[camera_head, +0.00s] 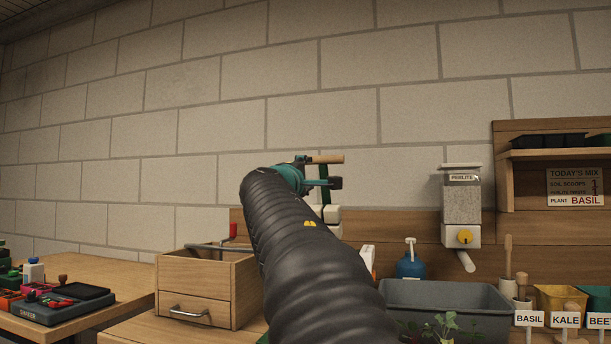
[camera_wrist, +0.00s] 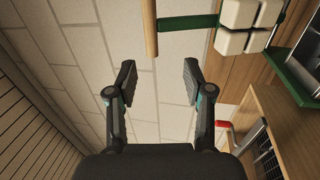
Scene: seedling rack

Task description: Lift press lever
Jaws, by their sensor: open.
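The press lever shows in the wrist view as a wooden handle (camera_wrist: 151,30) on a green arm (camera_wrist: 187,22). The green arm leads right to pale blocks (camera_wrist: 238,28) on the press. In the head view the wooden handle (camera_head: 327,159) stands out near the end of my arm, and the press is largely hidden behind the arm. My gripper (camera_wrist: 158,82) is open and empty, its two fingers apart. The handle appears above the gap between the fingertips, not between them. I cannot tell how far ahead it is. In the head view my gripper (camera_head: 318,178) is beside the handle.
A wooden drawer box (camera_head: 195,290) with a red-handled part stands left of my arm. A grey tub (camera_head: 450,297), a blue bottle (camera_head: 410,265) and a perlite dispenser (camera_head: 461,205) are right. A side table (camera_head: 100,282) holds stamps. The block wall is bare.

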